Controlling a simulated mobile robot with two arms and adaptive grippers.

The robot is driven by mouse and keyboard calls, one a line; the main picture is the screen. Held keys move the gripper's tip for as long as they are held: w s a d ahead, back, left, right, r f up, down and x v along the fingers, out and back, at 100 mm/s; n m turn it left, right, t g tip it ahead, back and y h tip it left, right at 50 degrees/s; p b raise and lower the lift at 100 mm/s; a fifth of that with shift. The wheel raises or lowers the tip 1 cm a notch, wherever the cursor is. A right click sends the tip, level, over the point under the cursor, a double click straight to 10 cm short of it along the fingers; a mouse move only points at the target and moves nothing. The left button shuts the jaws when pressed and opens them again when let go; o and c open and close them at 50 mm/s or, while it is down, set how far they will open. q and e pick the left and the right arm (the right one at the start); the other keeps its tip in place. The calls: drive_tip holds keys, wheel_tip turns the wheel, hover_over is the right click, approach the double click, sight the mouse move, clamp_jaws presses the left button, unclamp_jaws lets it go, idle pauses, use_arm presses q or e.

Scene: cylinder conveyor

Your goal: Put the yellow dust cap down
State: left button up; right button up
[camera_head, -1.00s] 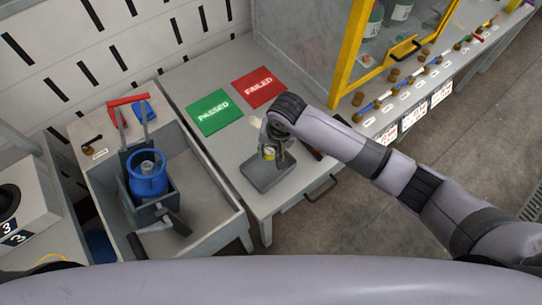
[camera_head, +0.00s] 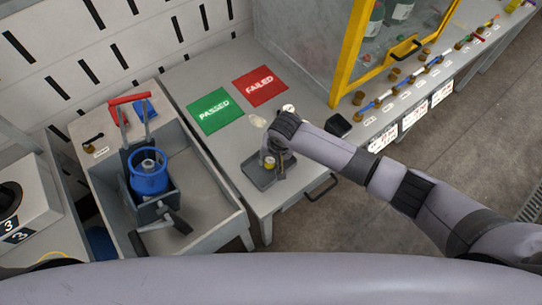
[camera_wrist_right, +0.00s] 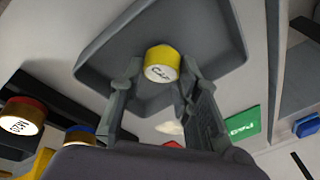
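The yellow dust cap (camera_head: 269,161) shows in the head view over the grey tray (camera_head: 256,178) on the workbench. In the right wrist view, the cap (camera_wrist_right: 162,63), with a pale labelled face, sits closely between the two fingertips of my right gripper (camera_wrist_right: 160,78). The fingers appear to touch its sides. The grey tray (camera_wrist_right: 100,55) lies behind it. In the head view, my right gripper (camera_head: 272,161) points down over the tray, partly hidden by its own wrist. Whether the cap touches the tray floor is unclear. My left gripper is not in view.
A green PASSED mat (camera_head: 215,111) and a red FAILED mat (camera_head: 260,87) lie behind the tray. A small pale object (camera_head: 258,121) lies near them. A blue cylinder (camera_head: 149,175) stands in the left bin. A yellow-framed cabinet (camera_head: 345,65) stands to the right.

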drive_tip(key=o, duration=0.4)
drive_tip(key=shift+c, duration=0.2)
drive_tip(key=b+v, duration=0.1)
drive_tip(key=v, duration=1.1)
drive_tip(key=shift+r, duration=0.2)
